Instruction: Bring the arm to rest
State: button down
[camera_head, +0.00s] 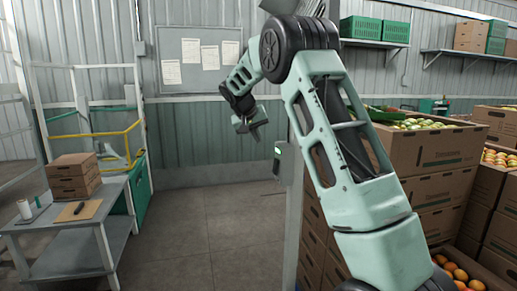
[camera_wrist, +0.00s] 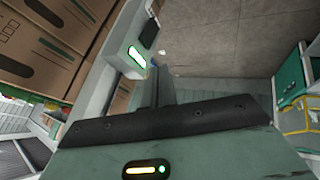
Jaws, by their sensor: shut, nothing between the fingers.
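My arm rises from the lower right of the head view, bends at a dark joint near the top and folds down to the left. My gripper (camera_head: 256,130) hangs in the air in front of the grey wall, pointing down and to the right. Its fingers look closed, with nothing held between them.
A grey post with a lit box (camera_head: 278,155) stands close right of my gripper. A grey table (camera_head: 75,243) with brown boxes (camera_head: 73,176) stands at left, by a yellow rail (camera_head: 113,133). The floor (camera_head: 215,215) between is clear.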

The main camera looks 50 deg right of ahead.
jog(key=shift+a+r, duration=0.1)
jog(key=shift+r, duration=0.2)
dwell(0.4)
jog(key=s+a+f+n+y, duration=0.2)
jog(key=s+a+n, duration=0.1)
jog(key=a, duration=0.9)
jog(key=s+a+f+n+t+y, duration=0.1)
jog(key=s+a+f+n+y, duration=0.15)
jog(key=a, duration=0.85)
jog(key=s+a+f+n+y, duration=0.1)
jog(key=s+a+f+n, duration=0.1)
jog(key=a, duration=1)
jog(key=s+a+f+n+g+y, duration=0.15)
jog(key=s+a+f+n, duration=0.25)
jog(key=s+a, duration=0.85)
jog(key=s+a+f+n, duration=0.1)
jog(key=s+f+n, duration=0.1)
jog(key=s, duration=0.6)
jog(key=s+a+f+n, duration=0.2)
jog(key=s, duration=0.7)
jog(key=shift+g+b, duration=0.35)
jog(key=shift+g, duration=0.1)
